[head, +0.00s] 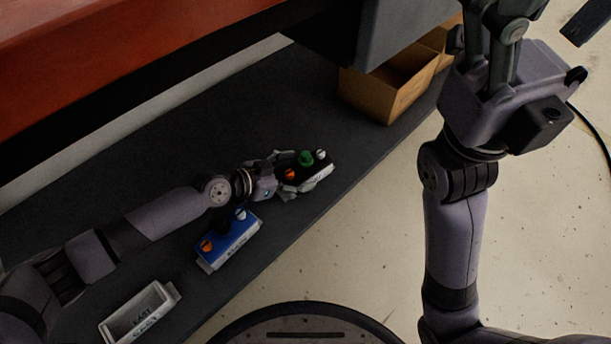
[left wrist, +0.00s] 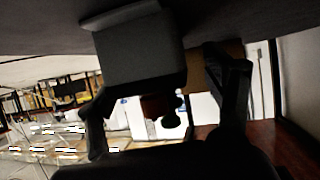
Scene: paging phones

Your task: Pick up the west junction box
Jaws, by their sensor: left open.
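A dark box with green, orange and white knobs (head: 318,174) sits on the dark shelf near its front edge. My left gripper (head: 300,179) is open, with its fingers on either side of this box. In the left wrist view the box (left wrist: 140,55) shows between the two spread fingers (left wrist: 165,100), its knobs in shadow; contact cannot be told. A blue box with orange, black and white parts (head: 232,241) sits beside my left forearm. I cannot read "west" on either box. My right gripper (head: 494,25) is at the top right, its fingertips cut off.
A white open tray marked "EAST" (head: 112,328) lies at the shelf's near left end. An open cardboard box (head: 385,99) stands at the far right end. A red surface (head: 120,40) overhangs the back. The shelf (head: 120,180) is bare behind my left arm.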

